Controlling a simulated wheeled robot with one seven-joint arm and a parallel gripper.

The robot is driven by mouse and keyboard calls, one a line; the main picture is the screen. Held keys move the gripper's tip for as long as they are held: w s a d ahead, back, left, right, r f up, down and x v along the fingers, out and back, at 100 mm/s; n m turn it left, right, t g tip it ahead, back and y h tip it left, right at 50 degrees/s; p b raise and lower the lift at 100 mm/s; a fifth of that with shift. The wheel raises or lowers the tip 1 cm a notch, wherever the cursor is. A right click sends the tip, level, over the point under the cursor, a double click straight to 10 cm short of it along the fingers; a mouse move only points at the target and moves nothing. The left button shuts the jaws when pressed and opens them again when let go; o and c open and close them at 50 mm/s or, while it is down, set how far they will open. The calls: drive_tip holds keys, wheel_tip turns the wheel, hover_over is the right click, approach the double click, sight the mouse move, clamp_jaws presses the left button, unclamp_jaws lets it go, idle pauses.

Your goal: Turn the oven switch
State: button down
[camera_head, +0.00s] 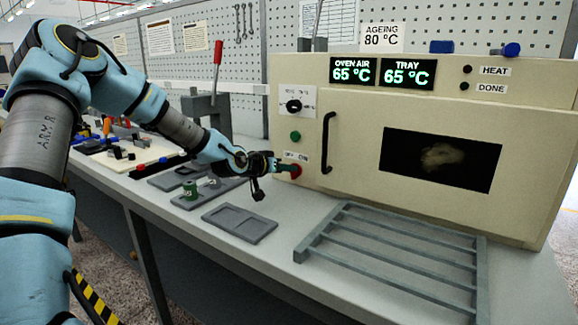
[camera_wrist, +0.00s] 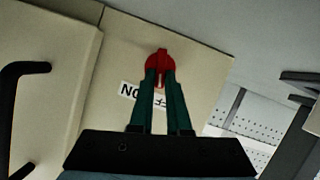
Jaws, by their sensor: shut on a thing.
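The cream oven (camera_head: 350,105) stands at the right on the bench. Its red switch (camera_head: 296,172) sits low on the left of the front, under a small OFF/ON label (camera_head: 296,156). My gripper (camera_head: 284,168) reaches it from the left. In the wrist view the two green fingers of my gripper (camera_wrist: 161,82) are closed on the red switch (camera_wrist: 160,60). The fingers partly cover the switch and the label (camera_wrist: 130,91) behind them, so I cannot read its setting. The oven displays (camera_head: 382,73) read 65 °C for both air and tray.
A black door handle (camera_head: 328,142) stands out right of the switch. A black dial (camera_head: 293,106) and a green button (camera_head: 295,136) are above it. A grey rack (camera_head: 335,252) and a shallow grey tray (camera_head: 240,222) lie on the bench in front.

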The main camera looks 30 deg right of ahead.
drive_tip(key=shift+w+a+f+n+g+h+p, duration=0.15)
drive_tip(key=shift+n+g+h+p, duration=0.15)
drive_tip(key=shift+n, duration=0.3)
drive_tip(key=shift+w+r+n+g+h+p, duration=0.1)
drive_tip(key=shift+w+n+g+h, duration=0.1)
drive_tip(key=shift+n+g, duration=0.3)
drive_tip(key=shift+s+f+n, duration=0.1)
drive_tip(key=shift+n, duration=0.2)
drive_tip(key=c, duration=0.9)
unclamp_jaws()
drive_tip(key=p+v, duration=0.1)
drive_tip(key=v, duration=0.3)
drive_tip(key=shift+a+r+p, duration=0.2)
drive_tip(key=shift+r+p, duration=0.1)
drive_tip(key=shift+f+p+v, duration=0.15)
drive_tip(key=shift+p+v, duration=0.1)
drive_tip(key=shift+v, duration=1.3)
drive_tip(key=shift+f+p+v, duration=0.15)
drive_tip(key=shift+p+v, duration=0.05)
drive_tip(key=shift+v, duration=1.35)
drive_tip(key=shift+a, duration=0.15)
